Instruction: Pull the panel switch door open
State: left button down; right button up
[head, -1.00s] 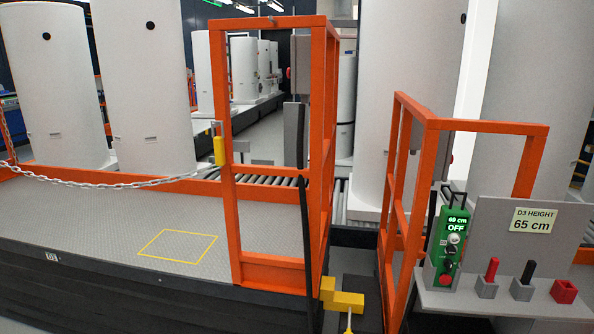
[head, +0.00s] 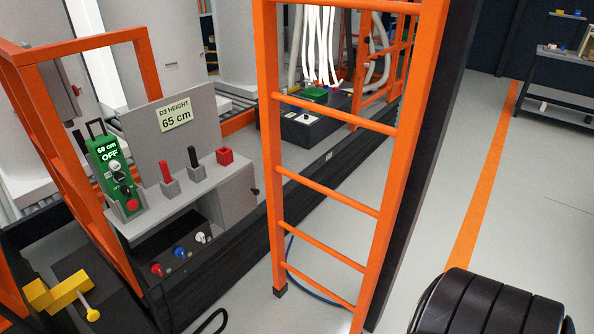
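A grey control panel (head: 168,117) stands at the left in the head view, with a "D3 HEIGHT 65 cm" label (head: 175,114). On its shelf (head: 130,225) is a green control unit (head: 107,152) reading "60 cm OFF". A closed grey box (head: 232,203) with a small dark knob (head: 256,191) sits below the shelf's right end. I cannot tell whether this is the panel switch door. Neither of my grippers is in view.
An orange ladder (head: 328,186) stands right of the panel. Red, blue and white connectors (head: 180,252) sit under the shelf. The grey floor (head: 505,200) at the right is largely clear.

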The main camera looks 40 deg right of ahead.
aim_at(236, 196)
jog(key=z, duration=1)
